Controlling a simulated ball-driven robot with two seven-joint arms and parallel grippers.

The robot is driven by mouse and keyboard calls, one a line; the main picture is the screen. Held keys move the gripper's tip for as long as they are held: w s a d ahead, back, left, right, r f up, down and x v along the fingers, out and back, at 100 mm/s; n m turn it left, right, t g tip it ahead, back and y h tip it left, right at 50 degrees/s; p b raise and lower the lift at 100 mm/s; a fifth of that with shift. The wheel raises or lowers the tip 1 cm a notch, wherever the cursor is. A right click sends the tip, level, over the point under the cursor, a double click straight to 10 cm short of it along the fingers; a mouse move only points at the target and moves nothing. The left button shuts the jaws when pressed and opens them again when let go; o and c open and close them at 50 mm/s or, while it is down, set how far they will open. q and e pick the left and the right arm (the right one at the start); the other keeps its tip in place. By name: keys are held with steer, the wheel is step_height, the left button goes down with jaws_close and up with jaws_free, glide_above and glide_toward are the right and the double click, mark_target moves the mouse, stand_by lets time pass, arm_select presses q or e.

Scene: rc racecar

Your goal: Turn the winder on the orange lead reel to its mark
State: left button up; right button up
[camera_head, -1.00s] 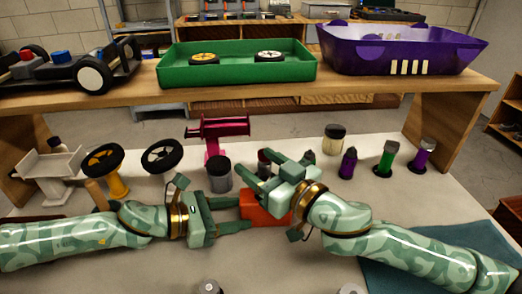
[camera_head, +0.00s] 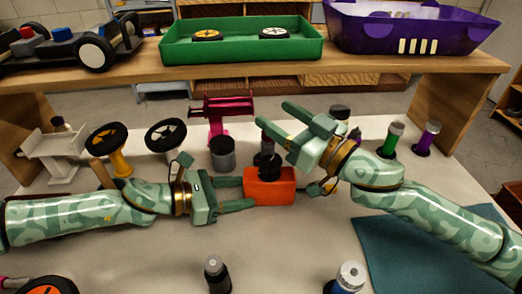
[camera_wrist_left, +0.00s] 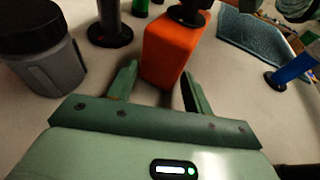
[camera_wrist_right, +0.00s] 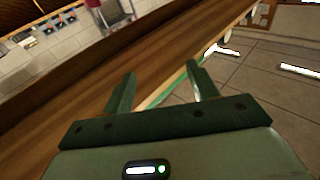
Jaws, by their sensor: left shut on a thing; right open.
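The orange lead reel (camera_head: 270,188) stands on the table as an upright block, with its black winder (camera_head: 267,164) on top. In the left wrist view the reel (camera_wrist_left: 170,48) stands between the fingers, and the winder's dark base (camera_wrist_left: 187,14) shows at the top edge. My left gripper (camera_head: 248,193) is shut on the reel from the left. My right gripper (camera_head: 275,114) is open and empty, raised above and behind the reel, clear of the winder. In the right wrist view its fingers (camera_wrist_right: 160,90) point at the shelf and floor. I cannot make out the mark.
A grey dark-lidded jar (camera_head: 223,155) stands just left of the reel, with a magenta stand (camera_head: 222,108) behind. Two small bottles (camera_head: 216,275) (camera_head: 349,276) stand at the front. A teal mat (camera_head: 425,250) lies at right. A wooden shelf (camera_head: 375,68) crosses behind.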

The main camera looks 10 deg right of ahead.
mark_target(260, 161)
steer(key=s+d+f+n+g+y, duration=0.4)
steer(key=s+d+f+n+g, duration=0.1)
steer(key=d+f+g, duration=0.3)
steer(key=shift+n, duration=0.3)
steer(key=x, duration=0.4)
steer(key=f+x, duration=0.1)
steer(key=x, duration=0.3)
steer(key=s+x, duration=0.1)
steer(key=x, duration=0.3)
steer(key=shift+w+a+f, duration=0.2)
steer(key=shift+a+f, duration=0.15)
steer(key=shift+a, duration=0.25)
steer(key=c, duration=1)
